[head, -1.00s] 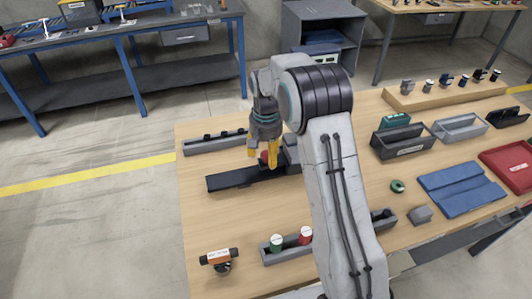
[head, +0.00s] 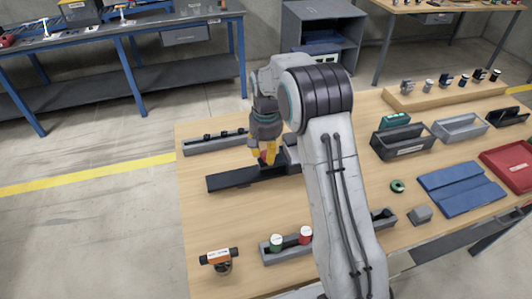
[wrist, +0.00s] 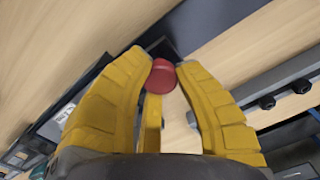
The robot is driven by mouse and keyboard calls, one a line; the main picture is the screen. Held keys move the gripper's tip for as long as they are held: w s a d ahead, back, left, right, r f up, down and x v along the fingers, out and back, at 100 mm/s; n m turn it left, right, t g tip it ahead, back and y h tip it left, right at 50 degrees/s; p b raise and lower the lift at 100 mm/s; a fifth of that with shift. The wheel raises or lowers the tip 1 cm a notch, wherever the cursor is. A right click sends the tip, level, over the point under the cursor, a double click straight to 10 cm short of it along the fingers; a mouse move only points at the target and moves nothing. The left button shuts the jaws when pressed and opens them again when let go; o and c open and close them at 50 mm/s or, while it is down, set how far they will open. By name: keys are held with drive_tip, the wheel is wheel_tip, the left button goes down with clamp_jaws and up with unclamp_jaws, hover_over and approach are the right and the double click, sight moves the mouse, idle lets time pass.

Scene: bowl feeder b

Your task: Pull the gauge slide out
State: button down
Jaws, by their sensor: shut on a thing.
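The gauge fixture is a long dark rail (head: 232,179) on the wooden table, with a dark block (head: 292,158) at its right end, partly hidden by my arm. A red knob (wrist: 160,78) sits at the fixture; it shows only as a small patch in the head view (head: 263,156). My gripper (head: 267,160) points down over the rail, with its yellow fingers shut on the red knob. In the wrist view the two fingertips touch the knob from both sides. The slide under the knob is mostly hidden by the fingers.
A grey rack (head: 213,143) with dark pegs lies behind the rail. In front, a grey tray (head: 270,259) holds green and red-capped pieces, and an orange-and-black tool (head: 219,257) stands left of it. Bare table lies between rail and tray.

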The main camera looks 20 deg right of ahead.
drive_tip(key=shift+a+f, duration=0.1)
drive_tip(key=a+p, duration=0.3)
drive_tip(key=a, duration=2.1)
drive_tip(key=shift+s+p, duration=0.15)
drive_tip(key=shift+p, duration=0.15)
drive_tip(key=shift+f, duration=0.1)
drive_tip(key=c, duration=1.4)
unclamp_jaws()
drive_tip(key=o, duration=0.4)
drive_tip(key=shift+a, duration=0.25)
drive_tip(key=shift+c, duration=0.2)
drive_tip(key=shift+o, duration=0.9)
drive_tip(key=shift+d, duration=0.1)
wheel_tip(320, 180, up, 12)
